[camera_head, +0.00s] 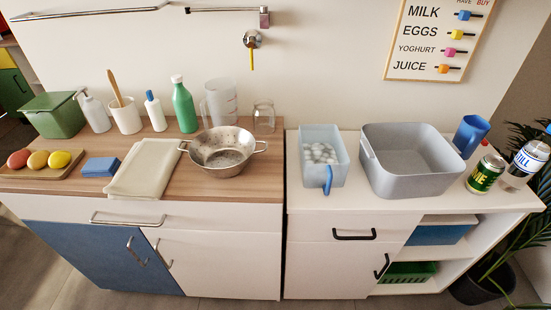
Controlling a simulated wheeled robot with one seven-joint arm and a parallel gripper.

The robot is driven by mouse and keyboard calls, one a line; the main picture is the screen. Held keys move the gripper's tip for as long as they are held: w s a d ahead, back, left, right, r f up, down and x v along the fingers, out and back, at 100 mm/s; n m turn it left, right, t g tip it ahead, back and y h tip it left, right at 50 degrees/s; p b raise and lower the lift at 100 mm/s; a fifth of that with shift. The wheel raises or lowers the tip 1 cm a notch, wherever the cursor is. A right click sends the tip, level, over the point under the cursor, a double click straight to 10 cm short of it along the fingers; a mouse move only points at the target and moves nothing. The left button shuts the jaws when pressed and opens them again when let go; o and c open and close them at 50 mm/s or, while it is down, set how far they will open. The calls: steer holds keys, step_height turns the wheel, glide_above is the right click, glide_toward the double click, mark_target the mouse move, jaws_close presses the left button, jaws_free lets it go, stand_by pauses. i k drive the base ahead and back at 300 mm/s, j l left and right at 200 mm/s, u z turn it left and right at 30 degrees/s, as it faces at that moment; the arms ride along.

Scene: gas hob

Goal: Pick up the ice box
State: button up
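The ice box (312,143) is a pale blue, see-through rectangular container on the white counter, right of the gap between the two counters. White ice cubes (320,153) lie inside it. A blue scoop or handle (327,181) shows at its front right side; I cannot tell whether it is attached. The box stands upright, just left of a large grey tub. My gripper is not in view.
A metal colander (222,172) stands left on the wooden counter (265,185). White counter (300,202) in front is bare.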

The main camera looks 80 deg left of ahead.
mark_target(325, 161)
steer(key=j+u, duration=0.15)
steer(key=u, duration=2.35)
